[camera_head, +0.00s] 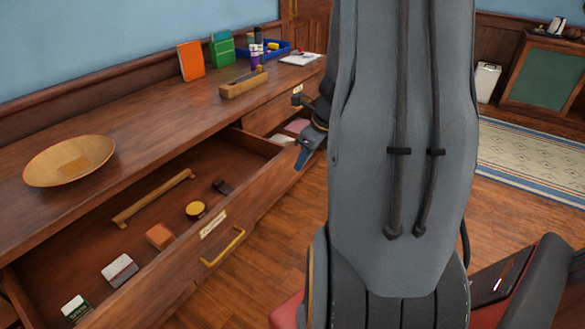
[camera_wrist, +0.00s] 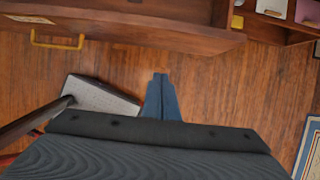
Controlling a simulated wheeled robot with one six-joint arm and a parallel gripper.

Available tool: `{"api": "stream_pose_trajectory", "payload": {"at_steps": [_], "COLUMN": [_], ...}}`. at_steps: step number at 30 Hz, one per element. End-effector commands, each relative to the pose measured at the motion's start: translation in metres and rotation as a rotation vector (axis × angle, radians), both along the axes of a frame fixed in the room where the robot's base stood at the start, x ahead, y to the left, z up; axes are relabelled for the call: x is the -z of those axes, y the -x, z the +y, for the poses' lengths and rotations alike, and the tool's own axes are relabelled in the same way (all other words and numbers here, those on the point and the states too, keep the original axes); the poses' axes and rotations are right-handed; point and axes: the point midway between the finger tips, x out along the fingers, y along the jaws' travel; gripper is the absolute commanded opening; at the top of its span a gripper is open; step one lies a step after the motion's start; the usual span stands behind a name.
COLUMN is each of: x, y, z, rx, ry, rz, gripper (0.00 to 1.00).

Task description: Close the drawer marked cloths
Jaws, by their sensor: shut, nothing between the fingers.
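Two drawers of the long wooden cabinet stand open. The near drawer (camera_head: 262,199) has a yellow handle (camera_head: 222,247) and a pale label (camera_head: 213,224) whose word I cannot read. The far drawer (camera_head: 262,144) is partly hidden by my arm; pale and pink items (camera_head: 297,126) lie in it, and its front is not clearly seen. I cannot tell which one is marked cloths. My gripper (camera_head: 303,158) is shut and empty, in front of the cabinet near the far drawer. In the wrist view its blue fingers (camera_wrist: 161,76) point at the near drawer's front over open floor, touching nothing.
The near drawer holds a wooden bar (camera_head: 153,198), a round yellow tin (camera_head: 195,210) and several small blocks. Wooden floor (camera_wrist: 215,85) is clear before the cabinet.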

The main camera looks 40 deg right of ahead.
Motion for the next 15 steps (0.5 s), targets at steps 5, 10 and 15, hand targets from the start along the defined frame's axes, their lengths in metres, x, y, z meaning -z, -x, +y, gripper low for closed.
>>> {"api": "stream_pose_trajectory", "payload": {"at_steps": [5,10,15], "x": [0.033,0.065,0.081], "y": [-0.011,-0.023,-0.04], "z": [0.006,0.009,0.015], "rx": [-0.007,-0.006,-0.01], "ry": [-0.002,-0.001,0.003], "rz": [0.004,0.004,0.002], "gripper": [0.0,0.0,0.0]}}
